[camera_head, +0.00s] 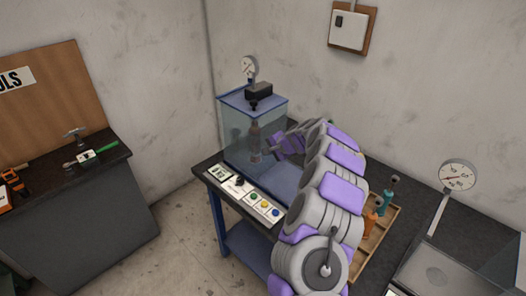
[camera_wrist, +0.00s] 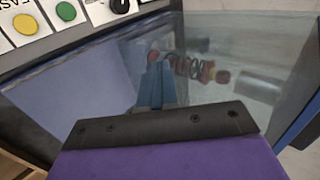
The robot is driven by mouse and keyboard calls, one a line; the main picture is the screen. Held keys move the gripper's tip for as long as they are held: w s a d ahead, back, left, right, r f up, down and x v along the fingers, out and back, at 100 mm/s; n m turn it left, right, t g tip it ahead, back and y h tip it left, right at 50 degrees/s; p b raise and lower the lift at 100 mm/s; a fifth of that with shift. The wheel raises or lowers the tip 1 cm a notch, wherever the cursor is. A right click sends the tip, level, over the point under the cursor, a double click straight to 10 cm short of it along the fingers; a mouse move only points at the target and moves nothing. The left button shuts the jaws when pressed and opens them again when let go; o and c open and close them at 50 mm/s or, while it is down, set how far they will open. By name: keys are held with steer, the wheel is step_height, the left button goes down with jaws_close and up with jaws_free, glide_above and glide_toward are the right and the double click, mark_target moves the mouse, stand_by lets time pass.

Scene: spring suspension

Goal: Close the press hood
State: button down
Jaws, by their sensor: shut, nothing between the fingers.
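The press (camera_head: 233,104) stands at the table's back left corner, with clear walls, a blue-edged top and a blue base plate. Its clear hood panel also shows in the wrist view (camera_wrist: 215,42), with a blue edge bar (camera_wrist: 302,125) at right. I cannot tell how far the hood is open. An upright spring unit (camera_head: 254,142) stands inside, and its coil shows in the wrist view (camera_wrist: 190,67). My gripper (camera_head: 277,150) is at the press's right side, partly hidden by my arm. Its fingers (camera_wrist: 158,82) are together and empty, close to the clear panel; contact is unclear.
A control panel with several coloured buttons (camera_head: 262,205) lies along the table's front edge. A wooden tray (camera_head: 385,232) with orange and teal parts is right of my arm. A second gauge (camera_head: 458,176) stands far right. A tool bench (camera_head: 85,165) is left, beyond open floor.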

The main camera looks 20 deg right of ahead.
steer(key=p+v, duration=0.1)
steer(key=v, duration=0.9)
steer(key=shift+d, duration=0.2)
steer(key=shift+s+f, duration=0.1)
steer(key=shift+s, duration=0.1)
